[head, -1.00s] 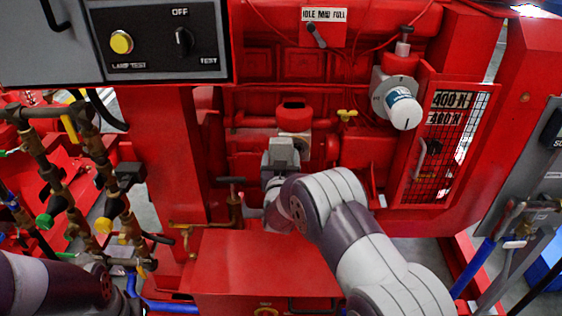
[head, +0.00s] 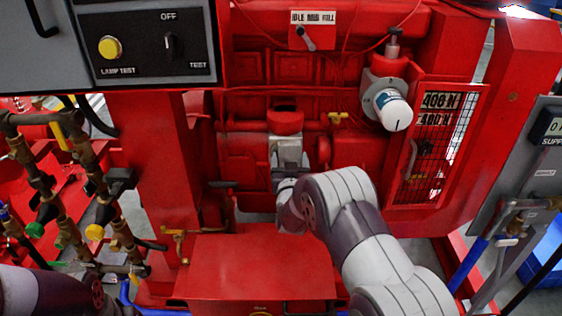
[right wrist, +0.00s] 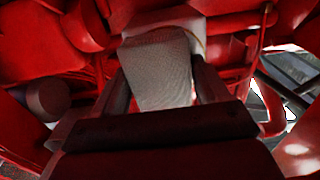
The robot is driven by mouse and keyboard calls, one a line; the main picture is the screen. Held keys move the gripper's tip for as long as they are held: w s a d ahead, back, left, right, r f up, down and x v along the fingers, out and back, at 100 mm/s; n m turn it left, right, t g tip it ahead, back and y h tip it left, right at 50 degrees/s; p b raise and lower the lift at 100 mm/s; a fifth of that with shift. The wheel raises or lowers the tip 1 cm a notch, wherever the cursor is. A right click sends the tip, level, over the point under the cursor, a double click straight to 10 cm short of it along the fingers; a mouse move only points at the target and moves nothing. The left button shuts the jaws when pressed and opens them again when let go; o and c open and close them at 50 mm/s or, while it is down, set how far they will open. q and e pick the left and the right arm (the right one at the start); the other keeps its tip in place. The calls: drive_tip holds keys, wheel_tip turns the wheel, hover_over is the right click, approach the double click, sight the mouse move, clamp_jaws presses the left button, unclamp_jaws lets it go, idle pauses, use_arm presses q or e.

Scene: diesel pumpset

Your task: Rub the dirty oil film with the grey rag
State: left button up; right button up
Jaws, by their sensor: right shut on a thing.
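The grey rag (right wrist: 160,72) is a woven, pad-like piece between the two dark fingers of my right gripper (right wrist: 162,88) in the right wrist view. The gripper is shut on it. In the head view my right gripper (head: 289,173) is at the middle of the red engine, just below a red cap. The rag's far edge is at a pale block (right wrist: 165,27) on the engine; I cannot tell whether they touch. I cannot make out the dirty oil film. My left arm shows at the lower left of the head view, with its gripper out of sight.
A red box (head: 262,266) stands below my right gripper. A white filter (head: 393,110) and a mesh guard (head: 436,145) are to the right. Brass pipes and valves (head: 65,200) crowd the left. A control panel (head: 150,45) overhangs the upper left.

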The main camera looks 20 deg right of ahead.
drive_tip(key=shift+s+d, duration=0.15)
drive_tip(key=shift+d, duration=0.45)
drive_tip(key=shift+s+d, duration=0.15)
drive_tip(key=shift+d, duration=0.4)
drive_tip(key=shift+w+a+r, duration=0.1)
drive_tip(key=shift+w+a, duration=0.2)
drive_tip(key=shift+a, duration=0.6)
drive_tip(key=shift+w+a, duration=0.3)
drive_tip(key=shift+a, duration=0.6)
drive_tip(key=a, duration=0.3)
drive_tip(key=shift+w, duration=0.4)
drive_tip(key=shift+s, duration=0.1)
drive_tip(key=p+v, duration=0.1)
drive_tip(key=v, duration=0.5)
drive_tip(key=shift+p, duration=0.3)
